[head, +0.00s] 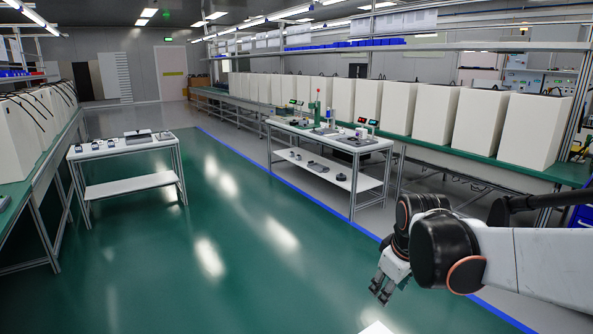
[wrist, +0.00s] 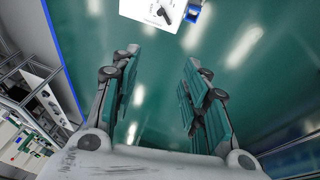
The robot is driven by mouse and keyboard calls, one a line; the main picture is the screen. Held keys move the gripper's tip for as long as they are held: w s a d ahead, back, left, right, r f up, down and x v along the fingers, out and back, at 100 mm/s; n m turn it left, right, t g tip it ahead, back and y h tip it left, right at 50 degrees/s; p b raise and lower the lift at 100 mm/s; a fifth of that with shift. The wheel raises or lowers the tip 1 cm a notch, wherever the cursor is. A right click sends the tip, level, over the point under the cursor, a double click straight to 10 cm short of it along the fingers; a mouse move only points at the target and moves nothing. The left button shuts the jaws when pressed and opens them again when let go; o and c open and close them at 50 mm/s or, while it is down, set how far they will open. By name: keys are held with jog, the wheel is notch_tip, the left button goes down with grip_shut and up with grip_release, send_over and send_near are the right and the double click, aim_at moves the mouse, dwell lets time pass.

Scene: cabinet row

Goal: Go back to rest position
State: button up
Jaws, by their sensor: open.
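My gripper (head: 382,289) hangs at the lower right of the head view, at the end of my white arm, pointing down over the green floor. In the wrist view my gripper (wrist: 160,65) has its two green-padded fingers spread wide apart. Nothing is between them; only the floor shows there. My gripper touches nothing that I can see.
A wheeled-style white table (head: 120,147) stands at the left and a longer table (head: 330,140) with devices at centre. White cabinets (head: 398,108) line the green bench at right. A white surface (wrist: 150,12) with a dark object shows in the wrist view. The green floor between is clear.

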jog(key=s+r+m+t, duration=0.2)
jog(key=s+m, duration=0.5)
jog(key=s, duration=1.2)
jog(key=shift+a+t, duration=0.4)
jog(key=shift+t, duration=0.1)
jog(key=shift+o, duration=0.4)
dwell(1.3)
